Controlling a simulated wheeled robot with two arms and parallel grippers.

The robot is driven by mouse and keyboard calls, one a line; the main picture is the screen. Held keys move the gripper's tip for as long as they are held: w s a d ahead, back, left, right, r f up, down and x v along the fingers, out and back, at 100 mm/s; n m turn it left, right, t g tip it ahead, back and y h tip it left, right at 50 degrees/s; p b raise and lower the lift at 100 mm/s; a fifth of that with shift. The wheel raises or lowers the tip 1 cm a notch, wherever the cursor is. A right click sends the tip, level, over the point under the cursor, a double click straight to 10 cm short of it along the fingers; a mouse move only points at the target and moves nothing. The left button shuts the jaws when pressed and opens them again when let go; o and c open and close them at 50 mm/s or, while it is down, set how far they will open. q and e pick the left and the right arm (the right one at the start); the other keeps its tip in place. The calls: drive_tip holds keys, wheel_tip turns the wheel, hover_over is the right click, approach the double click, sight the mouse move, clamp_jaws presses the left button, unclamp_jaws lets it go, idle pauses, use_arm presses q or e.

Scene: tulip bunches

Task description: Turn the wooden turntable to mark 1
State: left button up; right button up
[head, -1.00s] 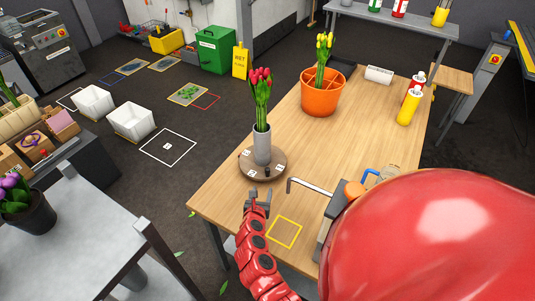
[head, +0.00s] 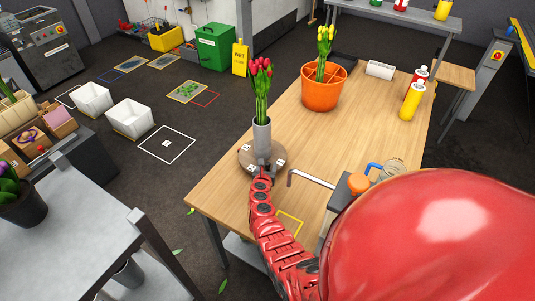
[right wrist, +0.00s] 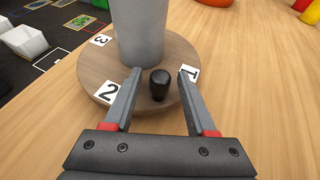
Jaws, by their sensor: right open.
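The round wooden turntable (head: 243,158) sits at the near left part of the wooden table. A grey vase (head: 262,137) with red tulips (head: 261,82) stands upright on it. In the right wrist view the turntable (right wrist: 95,75) bears tags 3 (right wrist: 101,40), 2 (right wrist: 107,92) and 1 (right wrist: 189,73), and a black knob (right wrist: 159,86) stands up near its edge. My right gripper (right wrist: 161,74) is open, with its fingers on either side of the knob and a gap on both sides. In the head view my right gripper (head: 262,171) covers the turntable's near edge. My left gripper is out of view.
An orange pot (head: 323,93) with yellow tulips stands farther back. A yellow square outline (head: 291,222) is in front. The middle of the table is clear.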

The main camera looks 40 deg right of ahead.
drive_tip(key=shift+w+d, duration=0.2)
clamp_jaws()
idle(1.4)
